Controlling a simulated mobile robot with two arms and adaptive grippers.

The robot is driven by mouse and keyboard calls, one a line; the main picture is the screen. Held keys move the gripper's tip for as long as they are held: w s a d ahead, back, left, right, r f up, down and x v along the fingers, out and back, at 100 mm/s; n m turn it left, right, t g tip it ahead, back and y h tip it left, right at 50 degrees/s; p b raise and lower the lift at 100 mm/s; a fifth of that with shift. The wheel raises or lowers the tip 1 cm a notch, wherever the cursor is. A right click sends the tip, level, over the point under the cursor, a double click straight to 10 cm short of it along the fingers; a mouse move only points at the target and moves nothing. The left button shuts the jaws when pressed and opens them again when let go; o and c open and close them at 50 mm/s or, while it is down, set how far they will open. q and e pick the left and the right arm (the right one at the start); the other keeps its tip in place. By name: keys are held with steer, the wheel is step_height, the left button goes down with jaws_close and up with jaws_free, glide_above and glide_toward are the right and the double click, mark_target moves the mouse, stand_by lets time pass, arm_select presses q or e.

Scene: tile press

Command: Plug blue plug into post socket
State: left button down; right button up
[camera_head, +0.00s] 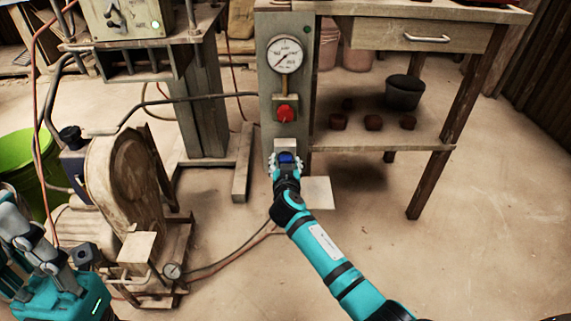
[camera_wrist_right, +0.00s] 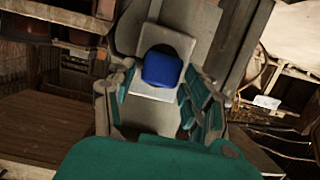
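The blue plug (camera_head: 287,158) is at the pale socket box (camera_head: 282,145) low on the grey post (camera_head: 268,85), below the red button. In the right wrist view the blue plug (camera_wrist_right: 162,71) sits against the grey socket plate (camera_wrist_right: 176,42) and looks seated there, though its depth is hard to judge. My right gripper (camera_head: 286,165) is in front of the socket. Its fingers (camera_wrist_right: 160,95) stand apart on either side of the plug, with visible gaps. My left gripper (camera_head: 38,245) is at the lower left, away from the post; its finger opening is unclear.
The post carries a pressure gauge (camera_head: 285,54) and a red button (camera_head: 286,113). A wooden table (camera_head: 400,135) with a bucket (camera_head: 404,92) on its lower shelf stands right of the post. A belt-guarded machine (camera_head: 125,185) and green bin (camera_head: 25,170) stand left. The right floor is clear.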

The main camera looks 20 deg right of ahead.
steer(key=shift+o, duration=1)
